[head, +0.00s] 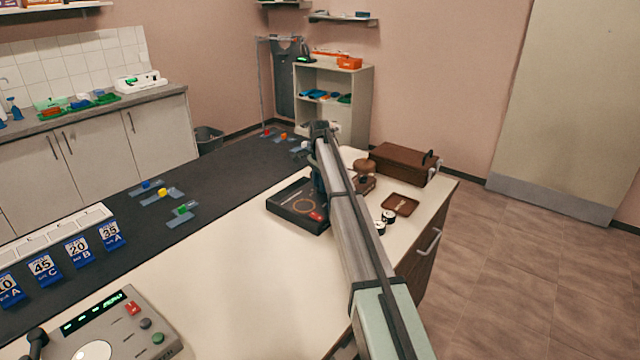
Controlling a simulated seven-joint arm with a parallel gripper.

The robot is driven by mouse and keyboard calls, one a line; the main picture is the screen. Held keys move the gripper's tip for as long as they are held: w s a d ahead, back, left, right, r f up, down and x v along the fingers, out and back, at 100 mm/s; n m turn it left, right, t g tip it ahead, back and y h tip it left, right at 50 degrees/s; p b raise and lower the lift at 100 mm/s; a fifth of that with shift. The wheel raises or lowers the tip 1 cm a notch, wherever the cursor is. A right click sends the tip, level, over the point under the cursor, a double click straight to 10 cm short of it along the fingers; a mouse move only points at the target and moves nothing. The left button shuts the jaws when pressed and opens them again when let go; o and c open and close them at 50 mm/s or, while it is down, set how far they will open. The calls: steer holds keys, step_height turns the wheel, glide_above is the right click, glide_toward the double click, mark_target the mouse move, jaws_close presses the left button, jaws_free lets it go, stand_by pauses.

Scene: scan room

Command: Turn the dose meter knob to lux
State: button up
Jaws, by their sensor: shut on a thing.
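A flat black device (290,212) with a pale ring on its top and a red patch at its front right lies on the bench; it appears to be the dose meter. My arm reaches across the bench, and its dark wrist and gripper (319,188) point down at the right part of this device. The gripper is shut on what appears to be its knob. The fingertips and knob are largely hidden by my arm, and no knob marking or lux label can be read.
A brown case (402,163), a small brown tray (400,204) and small black-and-white round pieces (388,216) stand right of my arm. A grey console (113,328) and blue number cards (78,250) are at left. The pale bench front (225,280) is clear.

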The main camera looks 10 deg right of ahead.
steer(key=o, duration=1)
steer(key=shift+o, duration=0.2)
steer(key=shift+r, duration=0.1)
step_height(320, 180, up, 14)
